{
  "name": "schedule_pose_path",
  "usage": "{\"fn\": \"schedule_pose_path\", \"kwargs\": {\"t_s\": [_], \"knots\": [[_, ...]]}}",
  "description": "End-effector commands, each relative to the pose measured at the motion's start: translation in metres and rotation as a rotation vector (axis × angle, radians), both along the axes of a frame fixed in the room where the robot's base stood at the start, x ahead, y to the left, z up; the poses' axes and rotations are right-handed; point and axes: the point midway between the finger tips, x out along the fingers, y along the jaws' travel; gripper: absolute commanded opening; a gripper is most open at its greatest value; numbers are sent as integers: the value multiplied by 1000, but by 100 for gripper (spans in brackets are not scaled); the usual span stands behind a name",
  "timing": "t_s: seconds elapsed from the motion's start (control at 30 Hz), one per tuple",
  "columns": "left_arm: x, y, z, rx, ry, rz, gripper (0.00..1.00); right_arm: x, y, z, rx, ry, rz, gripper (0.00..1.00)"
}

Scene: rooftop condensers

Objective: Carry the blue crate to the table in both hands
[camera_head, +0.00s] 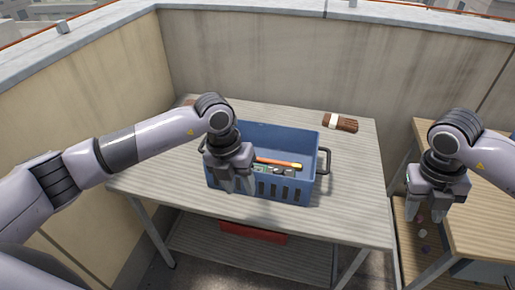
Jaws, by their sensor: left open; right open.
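The blue crate (277,138) stands upright on a slatted grey table (345,222) near its middle. It has a dark handle on its right end, and a tool with an orange handle (278,163) and other small items lie inside. My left gripper (240,187) is open, in front of the crate's left end and hiding it along with any handle there. I cannot tell whether it touches the crate. My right gripper (427,212) is open and empty, well to the right of the crate, beyond the table's right edge.
A brown bundle with a white band (340,122) lies at the table's back right. A second, wooden table (480,222) stands at the right, with small objects on a lower level. A red object (253,232) lies on the grey table's lower shelf. Parapet walls (300,65) close off the back and left.

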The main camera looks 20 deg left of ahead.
Motion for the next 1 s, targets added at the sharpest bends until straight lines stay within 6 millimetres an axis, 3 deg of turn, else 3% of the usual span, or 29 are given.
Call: {"fn": "schedule_pose_path", "kwargs": {"t_s": [0.1,0.33,1.0], "knots": [[0,0,0,0,0,0,44,1,6,26,0,-3,2,44],[0,0,0,0,0,0,44,0,12,55,-1,-1,0,44],[0,0,0,0,0,0,44,0,13,60,-1,1,0,44]]}}
